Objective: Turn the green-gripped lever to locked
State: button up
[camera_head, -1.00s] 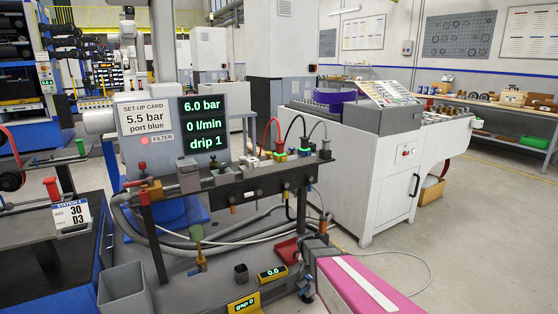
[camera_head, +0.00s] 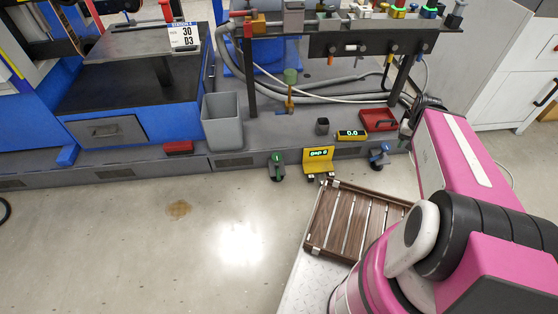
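A small clamp with a green grip (camera_head: 277,162) stands on a dark round base at the front edge of the grey bench shelf, left of the yellow gap display. Its grip looks roughly upright; whether it is locked cannot be told. A similar clamp with a blue grip (camera_head: 380,154) stands to the right of the display. A green-topped brass fitting (camera_head: 290,88) stands farther back. My pink arm reaches in from the lower right. My gripper (camera_head: 409,122) is small, dark and partly hidden at the arm's far end, right of both clamps. Its fingers are unclear and I see nothing held.
The yellow gap display (camera_head: 318,161) stands between the clamps. A black cup (camera_head: 322,126), a small readout (camera_head: 351,134) and a red tray (camera_head: 379,119) are behind. A grey bin (camera_head: 222,121) stands left. A slatted wooden tray (camera_head: 322,220) lies in front.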

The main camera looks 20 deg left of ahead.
aim_at(277, 166)
jog(key=u, duration=1.55)
